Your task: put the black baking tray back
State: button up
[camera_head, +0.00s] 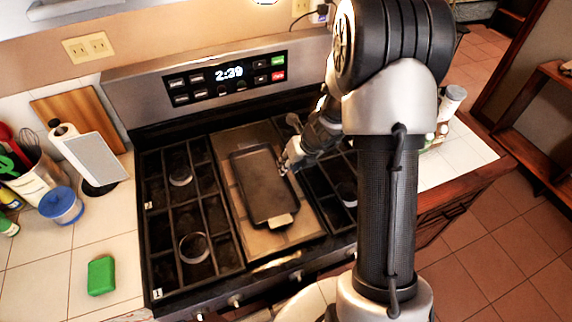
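The black baking tray (265,186) lies on the middle section of the stovetop (192,208). It is a dark rectangle with a raised rim and a pale tab at its near end. My gripper (284,168) is at the tray's right side, near the rim, with my arm reaching in from the right. The fingers are small and partly hidden by my arm. I cannot tell whether they are open or shut, or whether they touch the tray.
Black burner grates flank the tray. Bottles (451,103) stand on the right counter. The control panel (228,77) rises behind the stove.

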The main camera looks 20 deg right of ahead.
jog(key=p+v, duration=0.3)
jog(key=v, duration=0.6)
jog(key=s+a+r+n, duration=0.4)
jog(key=a+r+n, duration=0.1)
jog(key=r+n, duration=0.25)
jog(key=s+a+r+n, duration=0.45)
jog(key=r+n, duration=0.25)
jog(key=n, duration=0.2)
jog(key=s+r+n+h, duration=0.1)
jog(key=s+r+n, duration=0.2)
jog(key=s+n, duration=0.5)
jog(key=s+r+n+h, duration=0.1)
jog(key=s+r+n, duration=0.2)
jog(key=s+n, duration=0.5)
jog(key=n, duration=0.4)
jog(key=shift+a+r+h, duration=0.25)
jog(key=shift+a+h, duration=0.05)
jog(key=shift+a, duration=0.05)
jog(key=shift+w, duration=0.1)
notch_tip(320, 180, down, 6)
jog(key=b, duration=0.6)
